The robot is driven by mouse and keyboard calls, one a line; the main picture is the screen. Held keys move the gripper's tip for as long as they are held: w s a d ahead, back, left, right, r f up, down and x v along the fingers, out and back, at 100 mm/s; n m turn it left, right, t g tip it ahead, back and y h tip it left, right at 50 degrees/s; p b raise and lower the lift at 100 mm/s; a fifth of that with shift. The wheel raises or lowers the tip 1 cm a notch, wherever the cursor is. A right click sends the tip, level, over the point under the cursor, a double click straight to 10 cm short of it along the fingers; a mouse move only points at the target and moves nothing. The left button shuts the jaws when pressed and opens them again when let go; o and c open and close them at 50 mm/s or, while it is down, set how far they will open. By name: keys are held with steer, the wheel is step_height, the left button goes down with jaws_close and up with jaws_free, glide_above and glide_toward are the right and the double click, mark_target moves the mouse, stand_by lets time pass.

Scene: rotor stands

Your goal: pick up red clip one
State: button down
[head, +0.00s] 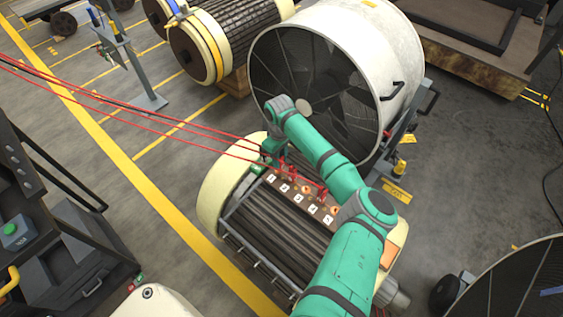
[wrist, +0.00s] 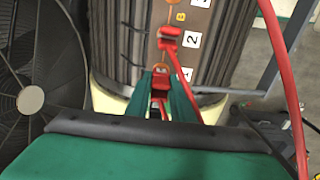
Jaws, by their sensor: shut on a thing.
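A red clip (wrist: 159,84) is between the two green fingers of my gripper (wrist: 162,92) in the wrist view, close to the near end of the brown numbered strip. I take it for red clip one. My gripper is shut on it, and the fingers hide part of its sides. Whether it still touches the strip I cannot tell. A second red clip (wrist: 169,40) sits on the strip beside the label 2, with a red cable running from it. In the head view, my gripper (head: 271,160) is at the left end of the strip, and the held clip is hard to make out.
The brown strip (head: 285,188) lies on the dark ribbed rotor (head: 270,225) with cream end rings. Another red clip (head: 321,191) is farther along it. Taut red cables (head: 150,110) come in from the left. A large fan (head: 385,60) stands close behind my arm.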

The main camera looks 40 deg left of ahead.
steer(key=s+d+r, duration=0.2)
steer(key=s+r, duration=0.9)
steer(key=s, duration=0.2)
steer(key=shift+s+d+r, duration=0.25)
steer(key=shift+s+d, duration=0.05)
steer(key=shift+s, duration=0.05)
steer(key=shift+d, duration=0.1)
steer(key=shift+s+a, duration=0.25)
steer(key=shift+s, duration=0.05)
steer(key=shift+w, duration=0.2)
